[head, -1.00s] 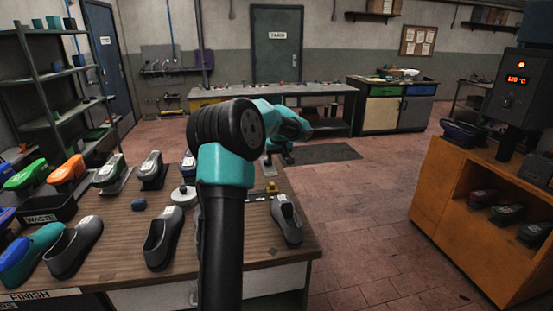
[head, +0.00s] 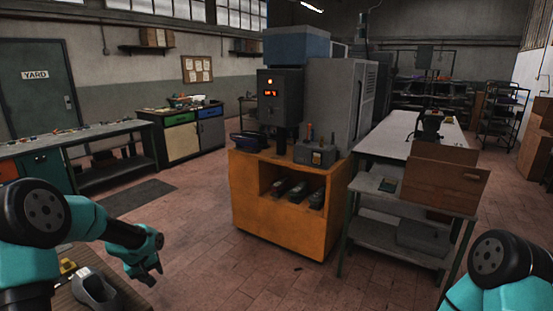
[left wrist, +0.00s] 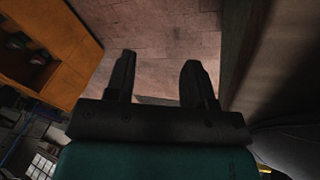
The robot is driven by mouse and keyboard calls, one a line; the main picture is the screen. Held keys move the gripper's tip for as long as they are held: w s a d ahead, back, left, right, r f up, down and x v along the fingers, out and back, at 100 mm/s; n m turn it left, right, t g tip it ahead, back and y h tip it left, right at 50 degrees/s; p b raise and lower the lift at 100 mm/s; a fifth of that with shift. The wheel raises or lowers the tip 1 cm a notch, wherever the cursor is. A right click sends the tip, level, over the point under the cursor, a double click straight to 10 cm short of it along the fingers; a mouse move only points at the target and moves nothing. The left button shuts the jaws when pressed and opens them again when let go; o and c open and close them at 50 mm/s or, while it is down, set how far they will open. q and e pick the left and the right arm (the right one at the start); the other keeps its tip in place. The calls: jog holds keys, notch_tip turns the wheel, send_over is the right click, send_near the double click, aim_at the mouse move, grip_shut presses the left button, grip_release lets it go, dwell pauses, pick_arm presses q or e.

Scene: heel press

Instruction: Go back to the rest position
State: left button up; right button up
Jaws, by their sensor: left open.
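My left gripper (head: 146,272) hangs over the tiled floor, just right of the wooden bench (head: 118,291) in the head view. In the left wrist view its two dark fingers (left wrist: 158,82) stand apart with nothing between them but floor behind. My left arm comes in from the left edge, teal and black. Part of my right arm shows at the lower right corner of the head view; its gripper is out of the picture.
A grey shoe (head: 95,290) and a yellow item (head: 68,267) are on the bench. An orange cabinet (head: 265,215) with a press (head: 281,98) stands mid-picture. A grey table (head: 410,135) is at right. The floor between bench and cabinet is clear.

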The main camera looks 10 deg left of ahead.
pick_arm(q)
jog(key=s+d+f+m+h, duration=0.1)
jog(key=s+d+f, duration=0.2)
jog(key=d+f, duration=0.5)
jog(key=s+d+f+m+h, duration=0.2)
jog(key=s+d+f, duration=0.15)
jog(key=d, duration=0.85)
jog(key=s+d+f+m+g, duration=0.1)
jog(key=s+d+f, duration=0.4)
jog(key=s, duration=0.3)
jog(key=s+d+f+m+g, duration=0.1)
jog(key=s+d+f, duration=0.3)
jog(key=s, duration=0.4)
jog(key=shift+s+d+f+m+g, duration=0.2)
jog(key=shift+d+f+m+g, duration=0.2)
jog(key=shift+f+m, duration=0.3)
